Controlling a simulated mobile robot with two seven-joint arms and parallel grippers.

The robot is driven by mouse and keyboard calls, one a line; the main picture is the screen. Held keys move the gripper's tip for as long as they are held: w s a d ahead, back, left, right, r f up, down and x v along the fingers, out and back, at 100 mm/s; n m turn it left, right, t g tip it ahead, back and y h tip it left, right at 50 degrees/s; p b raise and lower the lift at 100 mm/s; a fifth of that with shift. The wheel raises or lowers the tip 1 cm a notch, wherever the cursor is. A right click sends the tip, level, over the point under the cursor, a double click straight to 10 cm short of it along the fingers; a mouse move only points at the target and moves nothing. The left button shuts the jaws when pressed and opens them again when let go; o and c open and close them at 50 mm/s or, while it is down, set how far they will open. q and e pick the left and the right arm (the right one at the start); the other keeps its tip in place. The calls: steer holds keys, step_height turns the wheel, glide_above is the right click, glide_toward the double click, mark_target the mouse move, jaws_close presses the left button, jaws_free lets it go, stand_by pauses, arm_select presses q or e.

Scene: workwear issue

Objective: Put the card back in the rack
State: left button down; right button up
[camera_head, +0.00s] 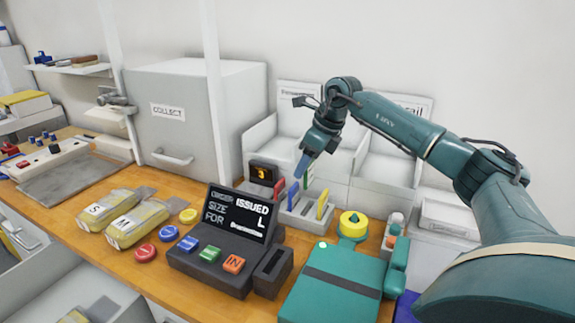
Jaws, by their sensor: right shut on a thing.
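My right gripper (308,153) reaches in from the right and is shut on a slim blue card (301,167), pointing down above the rack. The gripper's fingers are small and partly hidden by its own wrist. The pale grey rack (296,218) stands on the counter just below, with a blue card (292,196), a green card (306,178) and a yellow card (322,205) upright in it. The held card appears above the rack's cards; whether it touches them I cannot tell. My left gripper is not in view.
A dark terminal (228,243) reads "ISSUED SIZE FOR L", with a slotted block (272,268) at its right. A teal scale-like box (330,290) and a yellow-topped item (353,222) stand right of it. Packed garments (137,222) lie left. A "COLLECT" locker (195,135) stands behind.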

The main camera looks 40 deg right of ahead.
step_height(320, 180, down, 6)
steer(key=b, duration=0.5)
steer(key=shift+r, duration=0.1)
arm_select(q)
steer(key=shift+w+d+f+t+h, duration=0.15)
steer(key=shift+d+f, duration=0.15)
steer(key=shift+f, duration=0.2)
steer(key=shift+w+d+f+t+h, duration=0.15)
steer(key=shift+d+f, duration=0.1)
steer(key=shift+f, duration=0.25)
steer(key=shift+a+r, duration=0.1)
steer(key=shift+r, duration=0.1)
arm_select(e)
steer(key=shift+f, duration=0.2)
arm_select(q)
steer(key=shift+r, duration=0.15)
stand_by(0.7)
